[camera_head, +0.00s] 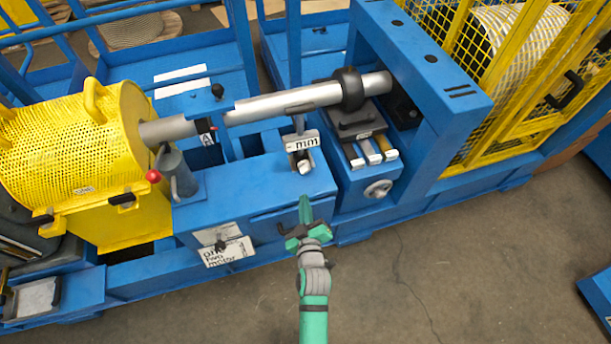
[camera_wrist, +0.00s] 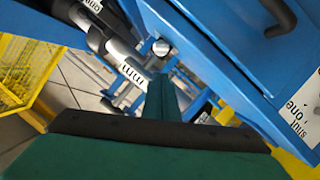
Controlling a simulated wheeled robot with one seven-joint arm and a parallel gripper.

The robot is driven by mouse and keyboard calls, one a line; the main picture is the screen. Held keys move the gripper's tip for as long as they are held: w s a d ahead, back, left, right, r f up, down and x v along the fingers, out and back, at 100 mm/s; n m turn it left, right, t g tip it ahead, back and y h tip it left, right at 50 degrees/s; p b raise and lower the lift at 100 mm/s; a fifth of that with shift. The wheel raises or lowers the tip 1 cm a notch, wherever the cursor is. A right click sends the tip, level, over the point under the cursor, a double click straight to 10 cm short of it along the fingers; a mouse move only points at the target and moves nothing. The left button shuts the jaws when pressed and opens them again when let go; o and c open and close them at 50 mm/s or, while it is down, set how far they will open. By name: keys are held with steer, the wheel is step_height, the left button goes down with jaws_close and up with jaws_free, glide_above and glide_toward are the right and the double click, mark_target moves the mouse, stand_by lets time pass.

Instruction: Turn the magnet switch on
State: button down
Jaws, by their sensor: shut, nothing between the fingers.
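My gripper (camera_head: 306,208) is shut and empty, its green fingers pointing up in front of the blue machine frame. In the wrist view its closed fingers (camera_wrist: 165,97) reach toward the blue frame. A small pale block (camera_head: 303,165) stands on the blue bench under a white tag reading "mm" (camera_head: 303,143), beyond my fingertips; it may be the magnet base. The tag also shows in the wrist view (camera_wrist: 132,74), left of my fingers and apart from them. I cannot make out the magnet switch or its position with certainty.
A silver shaft (camera_head: 290,100) runs above the bench between a yellow perforated guard (camera_head: 70,130) and a blue upright frame (camera_head: 425,55). A red knob (camera_head: 153,176) stands at left. A white label (camera_head: 228,252) hangs on the front. The floor (camera_head: 430,270) in front is clear.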

steer(key=w+a+r+n, duration=0.1)
steer(key=w+a, duration=0.1)
steer(key=w, duration=0.1)
glide_toward(302, 161)
steer(key=shift+n, duration=0.3)
steer(key=w+a, duration=0.1)
steer(key=w+r, duration=0.1)
steer(key=w+a+r, duration=0.1)
steer(key=w, duration=0.1)
steer(key=shift+a+r, duration=0.1)
steer(key=shift+a, duration=0.25)
steer(key=shift+s+d+f, duration=0.1)
steer(key=shift+d+f, duration=0.6)
steer(key=shift+f, duration=0.15)
steer(key=shift+d+f, duration=0.55)
steer(key=shift+f, duration=0.15)
